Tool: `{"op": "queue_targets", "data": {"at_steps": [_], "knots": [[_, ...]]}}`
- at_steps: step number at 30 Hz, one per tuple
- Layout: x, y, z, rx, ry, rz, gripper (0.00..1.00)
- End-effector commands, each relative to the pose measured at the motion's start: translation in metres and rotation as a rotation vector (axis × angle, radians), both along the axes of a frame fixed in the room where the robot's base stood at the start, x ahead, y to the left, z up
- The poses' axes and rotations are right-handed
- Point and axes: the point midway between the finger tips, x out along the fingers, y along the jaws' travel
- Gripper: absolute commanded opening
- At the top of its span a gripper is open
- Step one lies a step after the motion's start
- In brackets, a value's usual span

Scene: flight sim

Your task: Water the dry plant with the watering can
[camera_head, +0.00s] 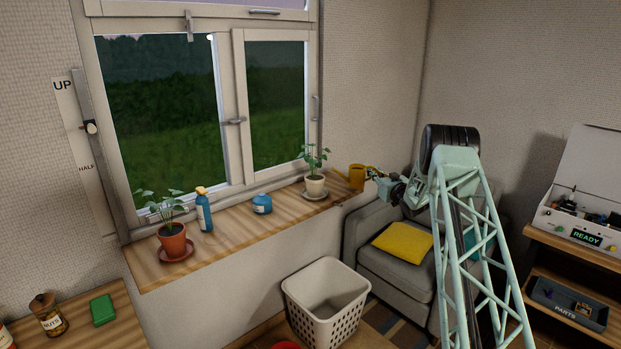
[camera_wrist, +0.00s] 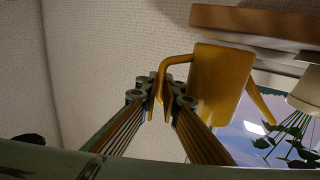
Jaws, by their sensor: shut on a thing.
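The yellow watering can (camera_head: 357,177) is at the right end of the wooden windowsill (camera_head: 235,236). My gripper (camera_head: 370,172) reaches it from the right. In the wrist view my gripper (camera_wrist: 165,95) is shut on the handle of the can (camera_wrist: 222,80); I cannot tell whether the can rests on the sill. A green plant in a white pot (camera_head: 315,186) stands on a saucer just left of the can; its pot shows in the wrist view (camera_wrist: 306,92). A plant in a terracotta pot (camera_head: 173,242), with spreading, slightly drooping leaves, stands at the sill's left end.
A blue spray bottle (camera_head: 203,213) and a small blue container (camera_head: 262,204) stand on the sill between the plants. A white basket (camera_head: 327,293) is on the floor below. A grey armchair (camera_head: 398,270) with a yellow cushion (camera_head: 403,243) is under my arm.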

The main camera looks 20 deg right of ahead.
Motion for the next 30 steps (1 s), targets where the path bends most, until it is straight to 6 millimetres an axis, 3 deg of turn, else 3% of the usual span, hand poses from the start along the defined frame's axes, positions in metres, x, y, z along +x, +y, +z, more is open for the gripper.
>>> {"op": "queue_targets", "data": {"at_steps": [30], "knots": [[0.001,0.014,0.026,-0.167,0.005,-0.001,0.0]]}}
